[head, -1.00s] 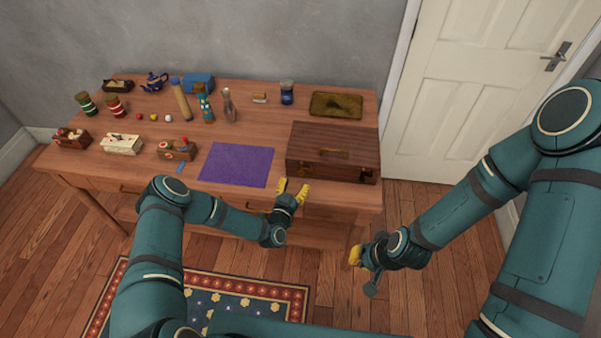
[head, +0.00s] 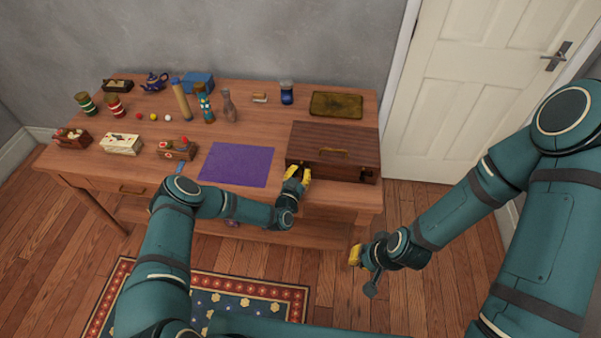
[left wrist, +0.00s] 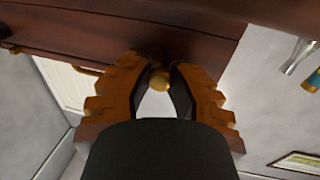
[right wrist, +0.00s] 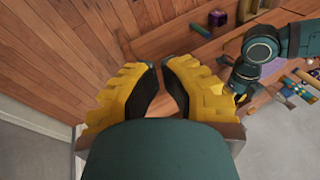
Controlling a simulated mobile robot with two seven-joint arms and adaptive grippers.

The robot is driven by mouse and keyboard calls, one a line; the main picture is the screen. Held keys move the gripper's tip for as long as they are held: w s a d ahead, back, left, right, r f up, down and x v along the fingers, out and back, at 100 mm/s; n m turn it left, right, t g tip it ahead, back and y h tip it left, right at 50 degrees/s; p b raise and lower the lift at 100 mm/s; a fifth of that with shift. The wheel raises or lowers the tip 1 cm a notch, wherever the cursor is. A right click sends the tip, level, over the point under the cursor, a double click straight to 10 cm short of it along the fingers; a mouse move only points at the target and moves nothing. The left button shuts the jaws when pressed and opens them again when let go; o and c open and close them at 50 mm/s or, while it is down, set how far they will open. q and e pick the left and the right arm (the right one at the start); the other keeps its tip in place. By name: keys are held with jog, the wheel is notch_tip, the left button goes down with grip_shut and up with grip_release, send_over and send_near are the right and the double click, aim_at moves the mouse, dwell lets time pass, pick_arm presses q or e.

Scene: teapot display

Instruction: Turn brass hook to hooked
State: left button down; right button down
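The wooden box (head: 345,143) sits shut at the table's right front, with a brass handle (head: 333,153). My left gripper (head: 298,173) is at the left part of its front face. In the left wrist view, a small rounded brass piece (left wrist: 160,78), probably the hook, shows between the fingertips (left wrist: 161,68) of this gripper. Whether the fingers press on it cannot be told, and the hook's angle is hidden. My right gripper (head: 362,254) is empty in front of the table. In the right wrist view its fingertips (right wrist: 158,65) nearly meet.
A purple mat (head: 236,165) lies left of the box. A dark gold tray (head: 336,104) and a blue jar (head: 287,93) stand behind it. Small boxes, tins and bottles fill the table's left half. A white door (head: 465,90) is at the right.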

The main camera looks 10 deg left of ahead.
jog(key=shift+f, duration=0.1)
pick_arm(q)
jog(key=shift+f+n+b, duration=0.1)
jog(key=shift+n+b, duration=0.3)
jog(key=shift+b, duration=0.4)
jog(key=n+b, duration=0.3)
jog(key=b, duration=0.1)
jog(key=shift+f+t+b, duration=0.2)
jog(key=shift+t+b, duration=0.2)
jog(key=n+t+y+b, duration=0.1)
jog(key=n+b, duration=0.6)
jog(key=shift+b, duration=0.35)
jog(key=shift+r+n+t+y+b, duration=0.15)
jog(key=shift+n+t+y+b, duration=0.1)
jog(key=shift+n+b, duration=0.6)
jog(key=shift+r+n+t+y+b, duration=0.15)
jog(key=shift+n+y+b, duration=0.1)
jog(key=shift+n+b, duration=0.55)
pick_arm(e)
notch_tip(320, 180, down, 18)
jog(key=s, duration=0.1)
jog(key=shift+a+r, duration=0.2)
jog(key=shift+a, duration=0.05)
pick_arm(q)
jog(key=shift+n, duration=0.25)
pick_arm(e)
jog(key=shift+s, duration=0.1)
